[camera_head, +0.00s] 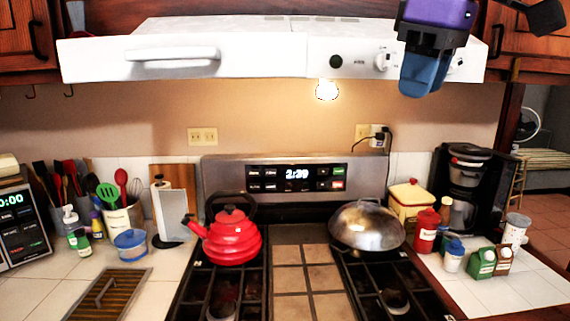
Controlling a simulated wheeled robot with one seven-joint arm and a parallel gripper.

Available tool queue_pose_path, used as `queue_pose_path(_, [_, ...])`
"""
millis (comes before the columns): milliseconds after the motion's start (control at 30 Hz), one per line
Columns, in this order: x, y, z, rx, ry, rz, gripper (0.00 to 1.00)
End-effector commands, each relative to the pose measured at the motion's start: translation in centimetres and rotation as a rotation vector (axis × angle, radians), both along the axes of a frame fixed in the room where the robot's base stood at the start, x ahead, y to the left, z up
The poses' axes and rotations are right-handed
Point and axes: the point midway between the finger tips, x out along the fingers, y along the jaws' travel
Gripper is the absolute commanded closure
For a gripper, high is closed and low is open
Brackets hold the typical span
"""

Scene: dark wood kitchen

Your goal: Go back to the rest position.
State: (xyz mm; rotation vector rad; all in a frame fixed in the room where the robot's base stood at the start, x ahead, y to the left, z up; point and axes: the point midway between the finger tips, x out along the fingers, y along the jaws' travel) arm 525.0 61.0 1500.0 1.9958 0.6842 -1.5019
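My gripper (424,76) hangs at the upper right, in front of the right part of the white range hood (270,55). It has a purple body, a dark bracket and blue fingers pointing down. The fingers overlap from this angle, so I cannot tell the gap between them. No object shows in or under the fingers. The gripper is high above the stove and counter and appears apart from both.
A red kettle (232,238) and a domed metal pan (367,228) sit on the stove. A coffee maker (466,185), a red canister (427,231) and small cartons (482,263) crowd the right counter. Utensils and jars fill the left counter; the stove's middle is clear.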

Motion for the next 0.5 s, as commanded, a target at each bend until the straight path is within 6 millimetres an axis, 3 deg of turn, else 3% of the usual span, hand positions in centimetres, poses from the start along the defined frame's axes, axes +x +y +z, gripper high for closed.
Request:
queue_pose_path(33, [-0.9,-2.2,-1.7,0.019,-0.02,-0.09,0.64])
queue_pose_path(200, [-3.8,-7.9,-8.1,0.099,-0.098,-0.385,0.64])
queue_pose_path(400, [-7.3,-12.2,-14.8,0.184,-0.175,-0.655,0.64])
queue_pose_path(500, [-8.5,-13.1,-16.8,0.209,-0.2,-0.729,0.64])
